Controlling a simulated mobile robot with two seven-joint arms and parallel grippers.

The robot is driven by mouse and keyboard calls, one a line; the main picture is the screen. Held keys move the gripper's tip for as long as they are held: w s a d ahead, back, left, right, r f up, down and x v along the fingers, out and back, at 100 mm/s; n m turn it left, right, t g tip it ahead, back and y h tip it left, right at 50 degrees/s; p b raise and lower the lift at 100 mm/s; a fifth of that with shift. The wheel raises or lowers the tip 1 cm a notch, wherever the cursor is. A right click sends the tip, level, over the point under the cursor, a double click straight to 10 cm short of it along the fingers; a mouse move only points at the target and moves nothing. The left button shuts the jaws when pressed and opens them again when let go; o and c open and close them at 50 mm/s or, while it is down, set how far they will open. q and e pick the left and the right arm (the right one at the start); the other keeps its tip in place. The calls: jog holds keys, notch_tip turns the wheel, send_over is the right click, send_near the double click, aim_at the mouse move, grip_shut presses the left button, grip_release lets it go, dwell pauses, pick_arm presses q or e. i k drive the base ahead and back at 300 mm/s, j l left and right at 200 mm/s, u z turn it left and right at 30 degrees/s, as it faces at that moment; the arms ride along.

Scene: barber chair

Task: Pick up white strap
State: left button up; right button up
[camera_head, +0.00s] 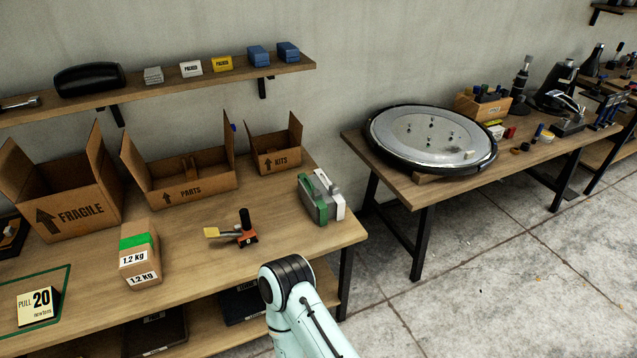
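A pale mint arm link of mine with a black joint rises from the bottom middle, in front of the bench edge and apart from the strip. No gripper fingers show in the head view.
On the left workbench (190,255) stand open cardboard boxes marked KITS (276,158), PARTS (190,185) and FRAGILE (80,215), a 1.2 kg box (140,262) and an orange-black tool (245,232). A second table (420,188) with a round disc (425,138) stands right, across a floor gap.

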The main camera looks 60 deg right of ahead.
aim_at(333, 190)
jog(key=k+l+u, duration=0.15)
jog(key=l, duration=0.2)
jog(key=l+u, duration=0.1)
jog(key=l, duration=0.25)
jog(key=k+l+u, duration=0.15)
jog(key=l, duration=0.15)
jog(key=k+l, duration=0.1)
jog(key=l, duration=0.25)
jog(key=k+l+u, duration=0.1)
jog(key=l, duration=0.25)
jog(key=k+l, duration=0.15)
jog(key=l, duration=0.15)
